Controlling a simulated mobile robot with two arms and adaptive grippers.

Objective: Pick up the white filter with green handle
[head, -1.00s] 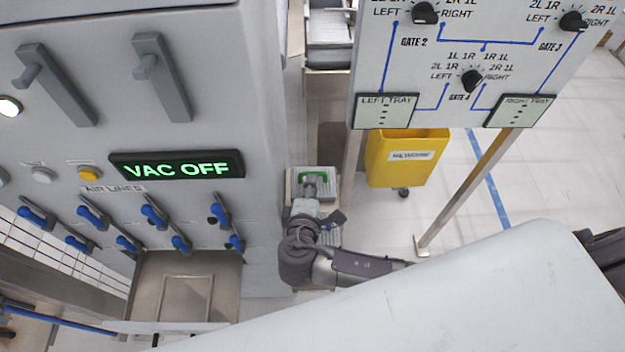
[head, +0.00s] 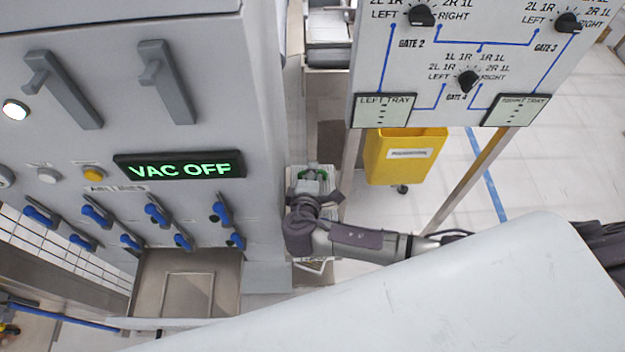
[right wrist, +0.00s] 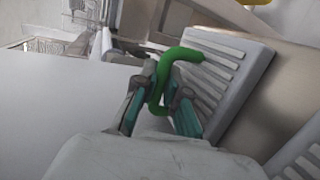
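The white ribbed filter (right wrist: 232,75) lies at an angle in the right wrist view, with its bent green handle (right wrist: 178,60) rising over it. My right gripper (right wrist: 162,82) has one finger on each side of the handle. Its fingers look apart, with the handle between them; firm contact on both sides does not show. In the head view the green handle (head: 324,174) is mostly covered by my right gripper (head: 313,170), beside the grey machine. My left gripper is not in view.
The grey machine (head: 205,100) with a "VAC OFF" display (head: 180,166) stands close on the left. A gate panel (head: 440,60) on posts and a yellow bin (head: 400,165) stand to the right. Open floor (head: 560,165) lies further right.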

